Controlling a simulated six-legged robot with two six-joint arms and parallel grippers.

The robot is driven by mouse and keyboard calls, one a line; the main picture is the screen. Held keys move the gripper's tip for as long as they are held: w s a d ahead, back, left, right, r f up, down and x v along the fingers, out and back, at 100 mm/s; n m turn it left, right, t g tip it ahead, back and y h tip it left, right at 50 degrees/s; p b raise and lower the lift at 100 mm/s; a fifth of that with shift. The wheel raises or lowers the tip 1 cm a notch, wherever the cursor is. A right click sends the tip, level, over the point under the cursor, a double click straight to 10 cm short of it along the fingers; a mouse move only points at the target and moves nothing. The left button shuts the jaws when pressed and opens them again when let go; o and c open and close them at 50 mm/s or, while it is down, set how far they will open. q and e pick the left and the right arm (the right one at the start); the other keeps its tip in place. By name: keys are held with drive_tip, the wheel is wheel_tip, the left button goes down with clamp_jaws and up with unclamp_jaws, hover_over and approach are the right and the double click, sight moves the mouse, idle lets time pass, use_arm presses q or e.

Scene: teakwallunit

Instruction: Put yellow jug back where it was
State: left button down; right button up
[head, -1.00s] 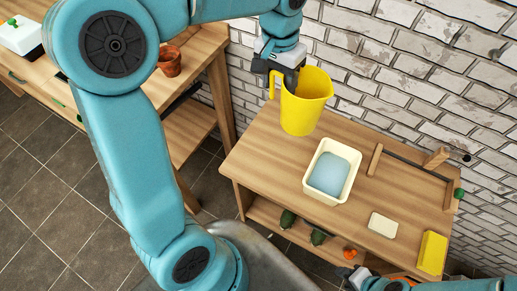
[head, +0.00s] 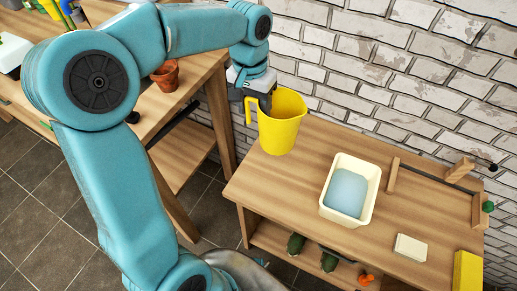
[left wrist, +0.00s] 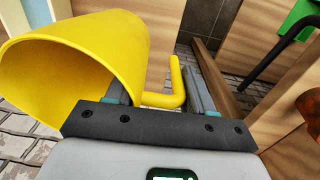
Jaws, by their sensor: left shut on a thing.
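The yellow jug (head: 281,130) hangs from my left gripper (head: 258,103) near the back left corner of the right-hand wooden table (head: 300,185). Its open top faces up. I cannot tell how high its bottom is above the tabletop. In the left wrist view, the jug (left wrist: 95,60) fills the left side, and its yellow handle (left wrist: 176,80) lies between the two fingers of my left gripper (left wrist: 160,95). The gripper is shut on the handle. My right gripper is not in view.
A cream basin (head: 369,205) with blue content, a pale block (head: 410,248) and a yellow block (head: 467,271) stand on the right-hand table. A second wooden table (head: 205,72) at left carries a terracotta pot (head: 166,76). A brick wall (head: 400,60) is behind. A gap separates the tables.

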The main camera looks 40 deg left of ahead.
use_arm(q)
wheel_tip(320, 180, down, 14)
drive_tip(key=shift+a+r+b, duration=0.1)
drive_tip(key=shift+r+b, duration=0.1)
drive_tip(key=shift+b, duration=0.55)
drive_tip(key=shift+r, duration=0.1)
drive_tip(key=shift+c, duration=2.1)
unclamp_jaws()
drive_tip(key=shift+f, duration=0.2)
drive_tip(key=shift+r, duration=0.1)
